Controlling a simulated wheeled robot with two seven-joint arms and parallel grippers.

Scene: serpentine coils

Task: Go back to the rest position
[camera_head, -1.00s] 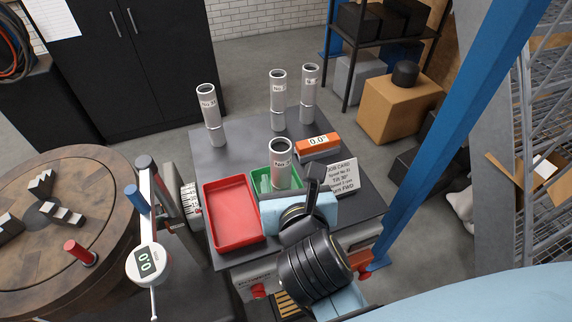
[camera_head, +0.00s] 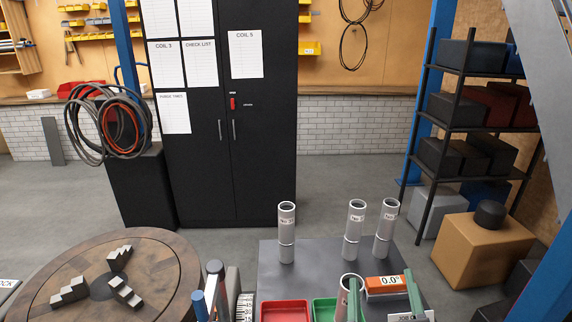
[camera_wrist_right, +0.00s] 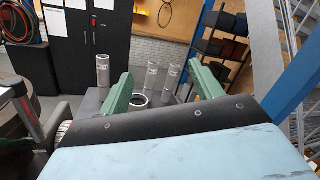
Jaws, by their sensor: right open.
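My right gripper (camera_head: 381,284) shows at the bottom of the head view, its two green fingers pointing up and spread apart. In the right wrist view the open fingers (camera_wrist_right: 163,84) have nothing between them that they touch. Behind them, three grey labelled cylinders, one (camera_head: 287,232), another (camera_head: 355,230) and a third (camera_head: 386,228), stand upright on the dark table (camera_head: 275,280). A fourth cylinder (camera_head: 348,284) stands by the green tray (camera_head: 324,311), partly hidden by a finger. My left gripper is not in view.
A red tray (camera_head: 285,309) and an orange box reading 0.0 (camera_head: 386,286) sit on the table. A round wooden turntable (camera_head: 160,275) with stepped blocks is at the left. A black cabinet (camera_head: 235,170) and shelving (camera_head: 455,130) stand behind. Open floor lies between.

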